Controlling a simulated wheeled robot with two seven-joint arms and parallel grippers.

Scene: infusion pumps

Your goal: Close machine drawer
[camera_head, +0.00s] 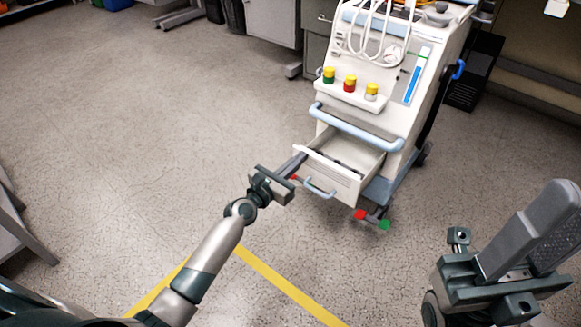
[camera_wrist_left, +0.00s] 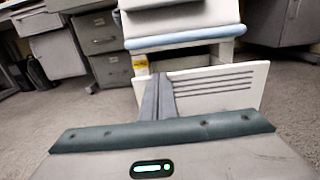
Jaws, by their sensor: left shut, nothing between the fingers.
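The machine (camera_head: 365,140) is a white wheeled cart with a light blue handle bar. Its drawer (camera_head: 335,172) is pulled out at the lower front, with a small light blue handle (camera_head: 320,189) on its front panel. My left gripper (camera_head: 300,160) is shut and empty, its fingertips at the left upper edge of the drawer front. In the left wrist view the shut fingers (camera_wrist_left: 157,97) overlap the left part of the drawer front (camera_wrist_left: 215,88); I cannot tell if they touch it. My right gripper (camera_head: 459,236) is at the lower right, away from the machine; its finger state is unclear.
Capped bottles stand on the machine's shelf (camera_head: 352,97). Red and green pedals (camera_head: 372,219) sit low at its front right. Grey cabinets (camera_head: 273,22) stand behind. The floor (camera_head: 150,120) left of the machine is clear, with yellow tape (camera_head: 280,280) in front.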

